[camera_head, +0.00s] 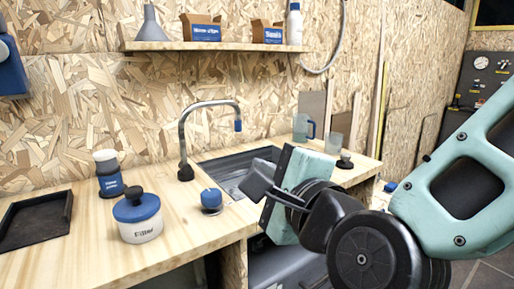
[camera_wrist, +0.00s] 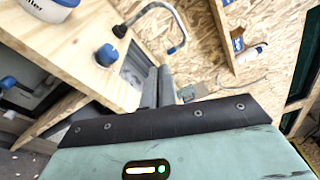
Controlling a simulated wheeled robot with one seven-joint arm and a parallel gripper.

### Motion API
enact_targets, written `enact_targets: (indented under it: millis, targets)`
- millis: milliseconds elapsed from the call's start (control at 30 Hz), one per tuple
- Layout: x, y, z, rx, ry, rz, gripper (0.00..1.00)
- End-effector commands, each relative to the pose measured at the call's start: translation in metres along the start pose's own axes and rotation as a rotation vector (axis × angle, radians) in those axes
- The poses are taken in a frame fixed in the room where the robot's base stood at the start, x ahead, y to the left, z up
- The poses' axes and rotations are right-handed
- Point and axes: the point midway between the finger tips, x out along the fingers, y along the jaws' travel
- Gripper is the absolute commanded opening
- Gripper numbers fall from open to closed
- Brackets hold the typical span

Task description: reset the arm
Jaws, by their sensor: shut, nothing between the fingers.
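My arm reaches in from the right in the head view. My gripper (camera_head: 262,190) is at its end, in front of the sink and off the front edge of the wooden counter (camera_head: 185,232). Its dark fingers look closed with nothing held. The gripper hides part of the sink (camera_head: 222,168) and of the counter's right side.
A shelf (camera_head: 215,46) hangs above.

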Motion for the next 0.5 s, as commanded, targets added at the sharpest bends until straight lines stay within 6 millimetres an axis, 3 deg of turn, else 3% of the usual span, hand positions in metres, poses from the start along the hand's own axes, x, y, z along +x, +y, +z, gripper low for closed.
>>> enact_targets:
  millis: [167,500]
  targets:
    - [0.0,0.009,0.002,-0.051,-0.015,0.039,0.0]
    - [-0.002,0.046,0.006,-0.272,-0.082,0.205,0.0]
